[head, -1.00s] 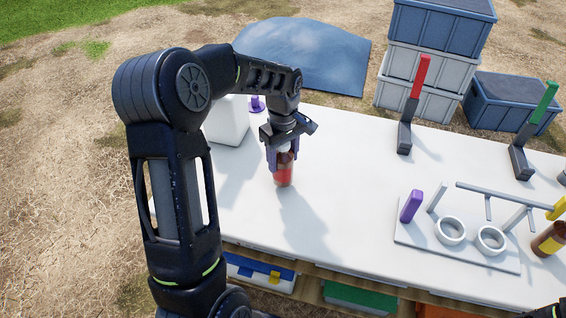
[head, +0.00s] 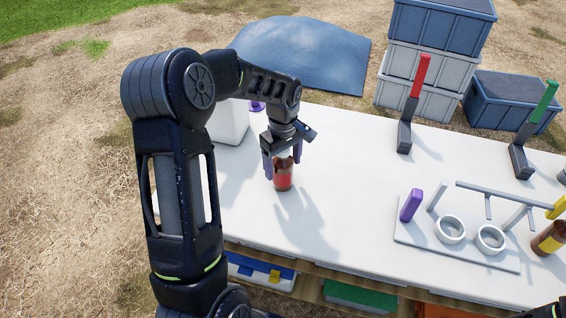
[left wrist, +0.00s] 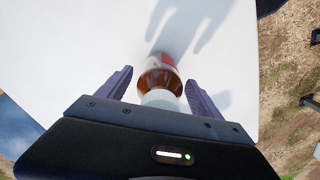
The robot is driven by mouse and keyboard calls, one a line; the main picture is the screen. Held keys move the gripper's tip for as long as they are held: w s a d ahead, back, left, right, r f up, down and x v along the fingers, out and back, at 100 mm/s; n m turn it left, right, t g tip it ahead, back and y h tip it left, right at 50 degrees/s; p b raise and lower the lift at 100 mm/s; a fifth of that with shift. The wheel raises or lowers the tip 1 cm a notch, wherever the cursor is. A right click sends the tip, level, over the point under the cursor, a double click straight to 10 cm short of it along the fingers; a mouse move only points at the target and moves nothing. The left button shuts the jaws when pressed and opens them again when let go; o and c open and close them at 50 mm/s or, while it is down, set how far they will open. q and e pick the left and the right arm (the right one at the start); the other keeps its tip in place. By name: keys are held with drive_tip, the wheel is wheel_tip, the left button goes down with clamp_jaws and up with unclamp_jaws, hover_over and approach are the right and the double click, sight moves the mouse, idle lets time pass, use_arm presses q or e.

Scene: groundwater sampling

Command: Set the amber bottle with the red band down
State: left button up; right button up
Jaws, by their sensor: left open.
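The amber bottle with the red band (head: 283,177) stands upright on the white table (head: 335,200), towards its left part. My left gripper (head: 281,165) is above and around the bottle's upper part, pointing down, with its fingers spread. In the left wrist view the bottle (left wrist: 163,78) shows its pale cap and amber shoulder between the two purple-grey fingers (left wrist: 158,92), with a gap on each side. My right gripper is not clearly visible; only a dark piece shows at the bottom right corner of the head view.
A white container (head: 228,120) stands behind the left gripper. A rack with two white rings (head: 450,230) and another amber bottle (head: 549,239) are at the right. Red-topped (head: 418,85) and green-topped (head: 545,100) uprights stand at the back. The table's middle is clear.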

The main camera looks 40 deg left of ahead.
use_arm(q)
drive_tip(key=shift+r, duration=0.15)
drive_tip(key=shift+r, duration=0.2)
wheel_tip(320, 180, up, 12)
drive_tip(key=shift+f, duration=0.15)
